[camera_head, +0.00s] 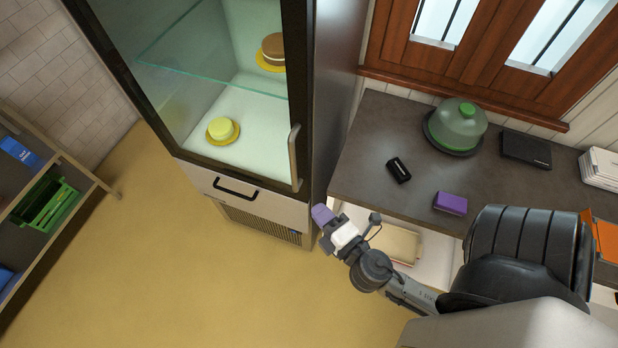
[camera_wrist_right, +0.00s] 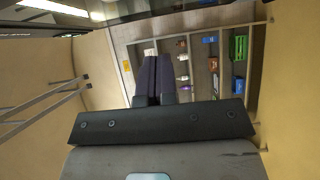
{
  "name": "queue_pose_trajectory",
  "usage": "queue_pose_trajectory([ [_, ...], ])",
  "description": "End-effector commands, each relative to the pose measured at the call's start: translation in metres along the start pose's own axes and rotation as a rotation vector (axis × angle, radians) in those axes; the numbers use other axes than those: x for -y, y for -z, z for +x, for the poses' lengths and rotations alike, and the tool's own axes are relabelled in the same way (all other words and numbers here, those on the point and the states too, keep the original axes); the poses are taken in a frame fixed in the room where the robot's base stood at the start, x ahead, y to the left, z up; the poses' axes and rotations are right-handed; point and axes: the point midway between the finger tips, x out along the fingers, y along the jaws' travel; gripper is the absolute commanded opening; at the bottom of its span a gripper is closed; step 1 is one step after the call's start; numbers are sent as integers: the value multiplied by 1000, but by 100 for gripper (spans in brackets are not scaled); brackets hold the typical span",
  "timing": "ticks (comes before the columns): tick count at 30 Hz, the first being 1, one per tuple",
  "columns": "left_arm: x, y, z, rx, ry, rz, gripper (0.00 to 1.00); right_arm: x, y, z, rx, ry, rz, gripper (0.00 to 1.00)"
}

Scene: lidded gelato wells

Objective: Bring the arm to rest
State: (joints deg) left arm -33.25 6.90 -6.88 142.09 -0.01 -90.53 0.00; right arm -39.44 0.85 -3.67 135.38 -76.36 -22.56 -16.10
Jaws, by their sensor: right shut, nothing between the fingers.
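My right gripper (camera_head: 322,215) has purple fingertips and hangs in the air in front of the counter, near the lower right corner of the glass-door cabinet. In the right wrist view its purple fingers (camera_wrist_right: 154,80) are pressed together with nothing between them. The right arm reaches in from the lower right in the head view. My left gripper is not in either view.
The glass-door cabinet (camera_head: 270,210) holds cakes on yellow plates. The counter (camera_head: 370,135) carries a green-rimmed dome (camera_head: 457,128), a black box (camera_head: 398,170) and a purple block (camera_head: 451,203). A shelf (camera_head: 80,180) stands at far left. The floor (camera_head: 190,270) between is clear.

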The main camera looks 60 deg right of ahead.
Motion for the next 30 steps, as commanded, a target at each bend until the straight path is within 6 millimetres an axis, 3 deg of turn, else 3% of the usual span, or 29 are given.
queue_pose_trajectory([
  [11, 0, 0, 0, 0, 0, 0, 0, 0, 0, 0, 1, 0, 12, 0],
  [17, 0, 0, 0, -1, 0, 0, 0, 16, -30, -3, 194, 85, 160, 0],
  [21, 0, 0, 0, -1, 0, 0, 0, 55, -56, -23, 450, 298, 458, 0],
  [23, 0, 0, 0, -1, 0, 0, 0, 75, -58, -37, 553, 422, 586, 0],
  [26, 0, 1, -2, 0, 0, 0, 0, 101, -50, -64, 684, 647, 756, 0],
  [30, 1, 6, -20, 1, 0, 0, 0, 101, -22, -98, 770, 954, 905, 0],
])
